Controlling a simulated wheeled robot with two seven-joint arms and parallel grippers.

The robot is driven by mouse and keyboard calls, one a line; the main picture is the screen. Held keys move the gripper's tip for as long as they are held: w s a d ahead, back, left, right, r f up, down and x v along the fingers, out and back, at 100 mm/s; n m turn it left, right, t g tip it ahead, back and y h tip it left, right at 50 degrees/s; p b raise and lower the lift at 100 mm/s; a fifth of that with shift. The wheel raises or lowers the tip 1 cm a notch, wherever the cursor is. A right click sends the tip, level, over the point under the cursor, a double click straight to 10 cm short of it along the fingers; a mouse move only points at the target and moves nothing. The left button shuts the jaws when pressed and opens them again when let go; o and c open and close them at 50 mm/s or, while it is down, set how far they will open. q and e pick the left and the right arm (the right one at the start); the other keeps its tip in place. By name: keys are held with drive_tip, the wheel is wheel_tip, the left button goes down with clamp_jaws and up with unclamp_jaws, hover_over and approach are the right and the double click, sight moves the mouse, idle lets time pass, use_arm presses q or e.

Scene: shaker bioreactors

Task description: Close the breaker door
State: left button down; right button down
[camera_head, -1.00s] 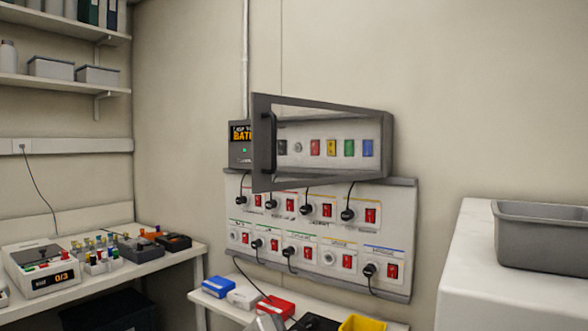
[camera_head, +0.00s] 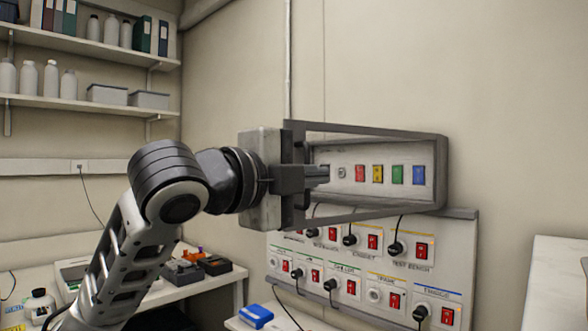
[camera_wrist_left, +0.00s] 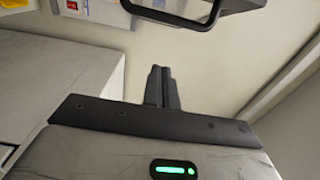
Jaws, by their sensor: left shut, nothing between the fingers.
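The breaker box (camera_head: 350,172) is on the wall, with a row of coloured switches inside. Its dark-framed door (camera_head: 375,131) stands open, its left edge swung out towards me. The dark handle on that edge is partly hidden behind my left gripper. My left gripper (camera_head: 326,175) is shut and empty, its fingers pointing right across the left part of the door opening. In the left wrist view its fingertips (camera_wrist_left: 160,70) are together, and a dark frame (camera_wrist_left: 195,22), likely the door's, lies beyond them with a visible gap. My right gripper is not in view.
Below the box is a panel (camera_head: 345,262) of red switches and plugged cables. A bench (camera_head: 165,290) with devices stands at the left, under shelves (camera_head: 90,101). A blue box (camera_head: 256,316) sits on a low table. A pale cabinet (camera_head: 560,285) stands at the right.

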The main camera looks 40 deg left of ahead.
use_arm(q)
drive_tip(key=w+a+p, duration=0.1)
drive_tip(key=w+a, duration=0.2)
drive_tip(key=w, duration=0.1)
drive_tip(key=shift+a, duration=0.2)
drive_tip(key=shift+a, duration=0.1)
